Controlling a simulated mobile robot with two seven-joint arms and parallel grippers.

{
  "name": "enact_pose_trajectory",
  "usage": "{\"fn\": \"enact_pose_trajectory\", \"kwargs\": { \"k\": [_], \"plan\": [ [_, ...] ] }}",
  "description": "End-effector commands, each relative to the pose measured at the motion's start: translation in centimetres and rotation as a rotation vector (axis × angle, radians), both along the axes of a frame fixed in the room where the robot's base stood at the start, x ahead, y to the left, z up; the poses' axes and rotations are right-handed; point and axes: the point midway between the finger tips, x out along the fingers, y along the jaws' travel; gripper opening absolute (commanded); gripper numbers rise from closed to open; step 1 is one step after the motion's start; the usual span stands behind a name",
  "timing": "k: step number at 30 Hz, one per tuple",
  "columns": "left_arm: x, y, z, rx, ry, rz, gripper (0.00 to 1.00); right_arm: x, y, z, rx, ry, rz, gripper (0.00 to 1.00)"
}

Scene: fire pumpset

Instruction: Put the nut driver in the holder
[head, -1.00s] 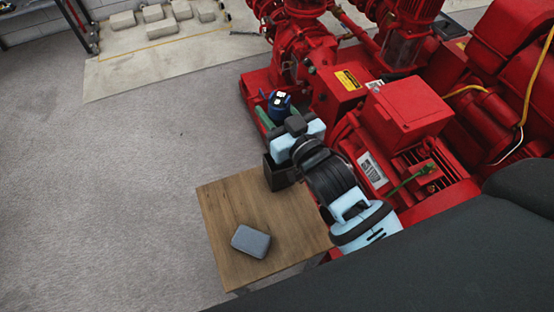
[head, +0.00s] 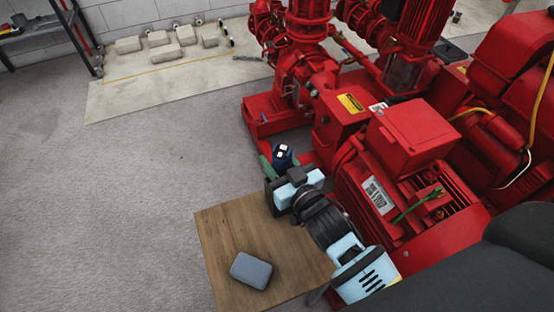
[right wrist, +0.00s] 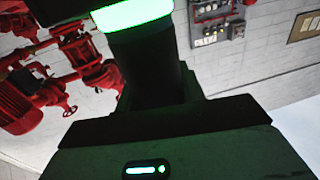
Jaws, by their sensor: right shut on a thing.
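The nut driver (head: 283,153) shows as a short dark blue handle with a pale mark on top, in the head view. My right gripper (head: 282,164) is shut on it; a green finger shows at its left side. The dark box-like holder (head: 270,202) stands on the back right part of the small wooden table (head: 222,240). The gripper and driver are over or just behind the holder, which the wrist mostly hides. I cannot tell whether the driver's shaft is inside. The right wrist view shows mostly dark and green-lit gripper parts. My left gripper is not in view.
A grey rounded case (head: 251,270) lies on the table's front. The big red pumpset (head: 400,150) stands close on the right and behind, near my right arm. Grey floor (head: 130,210) is clear on the left. Pale blocks (head: 165,52) lie at the back.

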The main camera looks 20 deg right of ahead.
Motion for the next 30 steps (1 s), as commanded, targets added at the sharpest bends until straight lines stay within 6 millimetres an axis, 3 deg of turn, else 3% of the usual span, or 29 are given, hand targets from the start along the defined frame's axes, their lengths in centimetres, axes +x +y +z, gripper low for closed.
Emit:
{"fn": "enact_pose_trajectory", "kwargs": {
  "k": [8,9,14,25,30],
  "plan": [
    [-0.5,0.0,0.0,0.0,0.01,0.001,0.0,0.1,0.0,0.1,0.001,-0.006,0.0,0.12],
    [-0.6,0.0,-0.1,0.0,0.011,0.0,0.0,0.0,0.0,-0.2,0.0,-0.001,0.0,0.4],
    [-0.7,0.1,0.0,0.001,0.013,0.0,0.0,0.0,0.0,-0.1,0.0,-0.001,0.0,0.61],
    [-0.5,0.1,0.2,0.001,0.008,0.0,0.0,-0.1,0.0,0.3,0.0,-0.001,0.0,0.61],
    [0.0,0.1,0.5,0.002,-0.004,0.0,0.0,-2.2,-0.4,0.1,0.001,0.002,0.0,0.61]
  ]
}}
